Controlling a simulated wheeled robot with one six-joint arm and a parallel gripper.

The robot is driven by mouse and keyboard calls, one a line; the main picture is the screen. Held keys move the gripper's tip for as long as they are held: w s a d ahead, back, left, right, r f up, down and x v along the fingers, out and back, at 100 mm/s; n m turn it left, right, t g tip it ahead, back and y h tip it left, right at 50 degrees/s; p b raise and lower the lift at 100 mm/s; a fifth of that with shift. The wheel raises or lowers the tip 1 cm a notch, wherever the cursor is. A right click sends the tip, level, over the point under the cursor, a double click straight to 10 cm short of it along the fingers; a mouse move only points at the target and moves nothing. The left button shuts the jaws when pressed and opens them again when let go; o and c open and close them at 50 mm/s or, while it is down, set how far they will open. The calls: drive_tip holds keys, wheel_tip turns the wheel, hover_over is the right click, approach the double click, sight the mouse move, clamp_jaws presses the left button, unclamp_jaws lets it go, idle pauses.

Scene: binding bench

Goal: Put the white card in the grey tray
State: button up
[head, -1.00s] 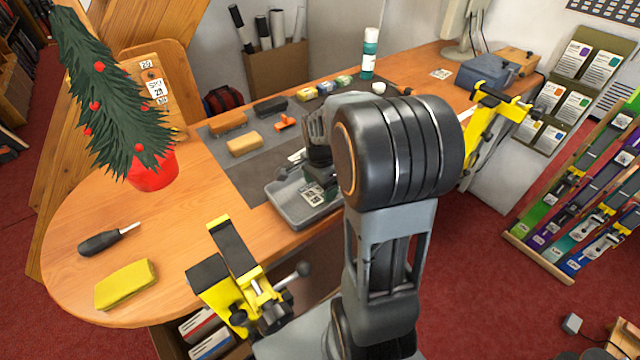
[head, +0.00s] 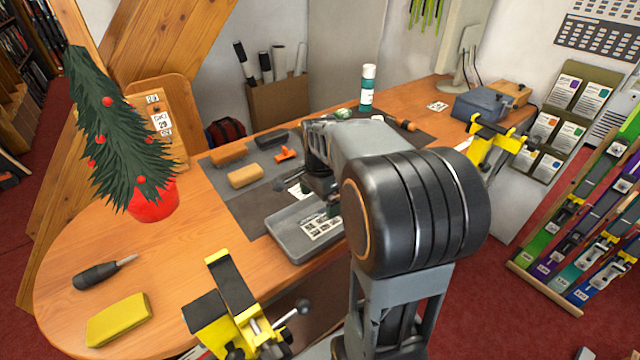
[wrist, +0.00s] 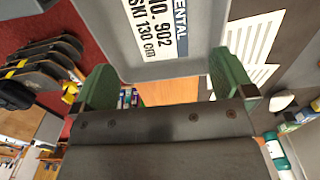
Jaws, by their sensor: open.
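The grey tray (head: 283,238) lies at the bench's front edge, with a printed white label on its floor (head: 322,228). In the wrist view the tray (wrist: 150,68) fills the top middle, and its label reads "RENTAL NO. 902 SKI 130 cm". A white card with printed lines (wrist: 258,40) lies on the dark mat beside the tray, partly behind one green finger. A white piece, probably this card, shows left of my gripper in the head view (head: 296,191). My gripper (wrist: 167,85) is open, with nothing seen between its fingers. In the head view my arm partly hides it (head: 322,192).
A yellow clamp (head: 232,290) stands left of the tray at the front edge; another (head: 492,140) is at the right. Brown blocks (head: 245,176) lie on the mat behind. A teal bottle (head: 367,90) stands at the back. The bench's left front holds a screwdriver and yellow sponge.

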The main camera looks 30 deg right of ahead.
wheel_tip(320, 180, up, 5)
drive_tip(key=s+a+f+n+t, duration=0.2)
drive_tip(key=s+a+n+t, duration=0.2)
drive_tip(key=s+a+n, duration=0.6)
drive_tip(key=shift+s+a+f+n, duration=0.2)
drive_tip(key=shift+a+f+n, duration=0.3)
drive_tip(key=shift+n, duration=2.9)
drive_tip(key=shift+a+r, duration=0.1)
